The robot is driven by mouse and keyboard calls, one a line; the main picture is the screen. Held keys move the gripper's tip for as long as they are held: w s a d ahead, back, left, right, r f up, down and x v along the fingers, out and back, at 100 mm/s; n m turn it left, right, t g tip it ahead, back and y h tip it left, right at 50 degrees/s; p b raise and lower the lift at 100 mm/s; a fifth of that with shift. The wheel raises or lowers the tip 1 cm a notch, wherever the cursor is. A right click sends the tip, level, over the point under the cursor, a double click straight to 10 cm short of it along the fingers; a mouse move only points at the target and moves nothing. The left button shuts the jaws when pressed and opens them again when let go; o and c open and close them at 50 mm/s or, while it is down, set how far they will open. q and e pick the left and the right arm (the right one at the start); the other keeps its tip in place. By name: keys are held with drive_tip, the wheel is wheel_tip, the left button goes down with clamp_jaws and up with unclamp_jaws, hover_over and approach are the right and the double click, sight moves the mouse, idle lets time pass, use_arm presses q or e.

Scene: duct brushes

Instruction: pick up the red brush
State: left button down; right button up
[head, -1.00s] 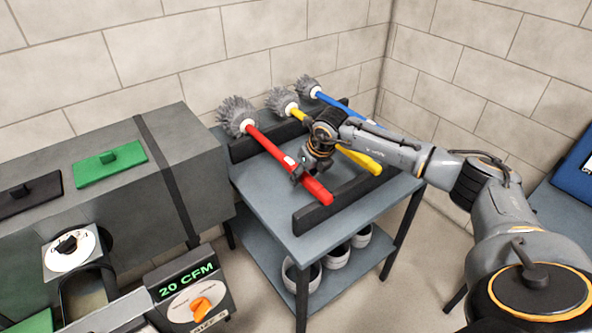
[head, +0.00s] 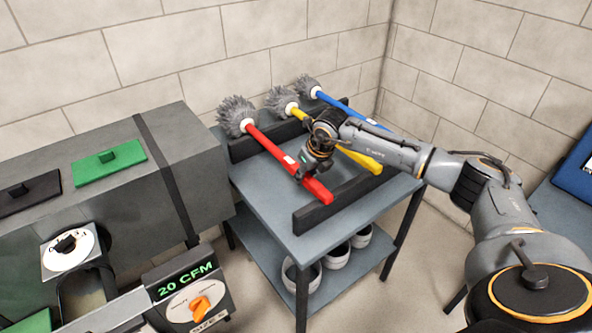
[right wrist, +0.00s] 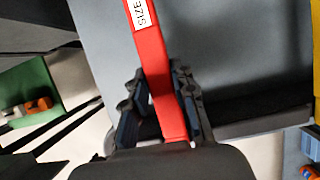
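The red brush (head: 268,145) lies across the two dark rails of the grey table, its grey bristle head at the back left and its red handle towards the front. My right gripper (head: 303,174) is over the front half of the handle. In the right wrist view the red handle (right wrist: 149,48), with a white size label, runs between the two fingers (right wrist: 160,82), which lie close against both its sides. The brush still appears to rest on the rails. My left gripper is not in view.
A yellow brush (head: 364,161) and a blue brush (head: 343,106) lie to the right on the same rails (head: 312,216). A grey duct unit (head: 185,165) with a dial panel (head: 190,290) stands left. Several pale rings (head: 336,257) sit on the lower shelf.

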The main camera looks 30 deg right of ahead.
clamp_jaws()
drive_tip(key=shift+r, duration=0.1)
